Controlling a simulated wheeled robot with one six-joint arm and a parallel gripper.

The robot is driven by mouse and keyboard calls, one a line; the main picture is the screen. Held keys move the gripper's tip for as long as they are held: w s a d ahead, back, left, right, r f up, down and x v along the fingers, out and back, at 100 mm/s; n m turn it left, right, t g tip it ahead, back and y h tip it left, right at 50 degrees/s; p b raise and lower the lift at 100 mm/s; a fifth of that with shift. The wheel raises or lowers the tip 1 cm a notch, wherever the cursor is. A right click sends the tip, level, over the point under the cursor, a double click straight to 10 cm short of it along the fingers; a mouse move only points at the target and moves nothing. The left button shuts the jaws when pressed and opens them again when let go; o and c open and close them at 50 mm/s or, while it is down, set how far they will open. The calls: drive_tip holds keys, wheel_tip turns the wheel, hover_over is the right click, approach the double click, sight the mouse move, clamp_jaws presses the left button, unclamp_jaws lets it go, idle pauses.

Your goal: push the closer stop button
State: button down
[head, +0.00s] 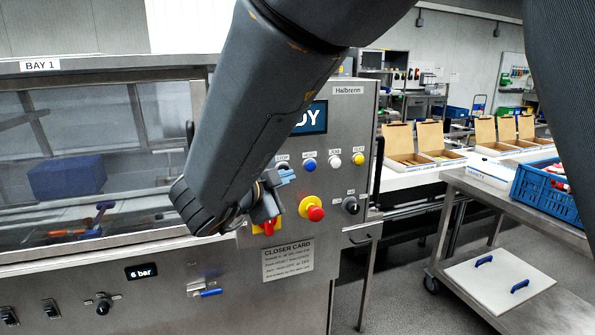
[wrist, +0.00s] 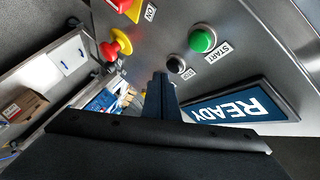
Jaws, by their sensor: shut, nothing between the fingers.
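The closer's stop button is a small black button (wrist: 175,64) on the grey panel, beside the green START button (wrist: 202,40) in the wrist view. In the head view my arm and gripper hide the button; a small label (head: 283,157) shows above my fingers. My gripper (head: 290,175) is shut and empty, its fingers pointing at the panel. In the wrist view my fingertips (wrist: 160,76) show just left of and below the black button; I cannot tell whether they touch the panel.
A red mushroom knob on a yellow base (head: 315,213) sticks out below my gripper. A red switch on a yellow plate (head: 268,228) is left of it. Blue (head: 309,164), white (head: 334,161) and yellow (head: 357,159) buttons sit right of my fingers. The display (wrist: 235,105) reads READY.

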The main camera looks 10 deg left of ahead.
drive_tip(key=shift+s, duration=0.1)
drive_tip(key=s+d, duration=0.1)
drive_tip(key=s+p, duration=0.1)
drive_tip(key=s+d, duration=0.1)
drive_tip(key=s, duration=0.1)
drive_tip(key=shift+d, duration=0.3)
idle(0.5)
drive_tip(key=w+d+f+n+g+y, duration=0.5)
drive_tip(key=d+f+n, duration=0.4)
drive_tip(key=d+f, duration=0.25)
drive_tip(key=s+d+f+n+g, duration=0.2)
drive_tip(key=s+d+f+g, duration=0.2)
drive_tip(key=s+d, duration=0.5)
drive_tip(key=s+d+f+n+g+h, duration=0.1)
drive_tip(key=s+d+f+n+g, duration=0.2)
drive_tip(key=s+d, duration=0.6)
drive_tip(key=d+f+g+b, duration=0.1)
drive_tip(key=d, duration=0.2)
drive_tip(key=shift+s+f+g+h, duration=0.3)
drive_tip(key=shift+f, duration=0.1)
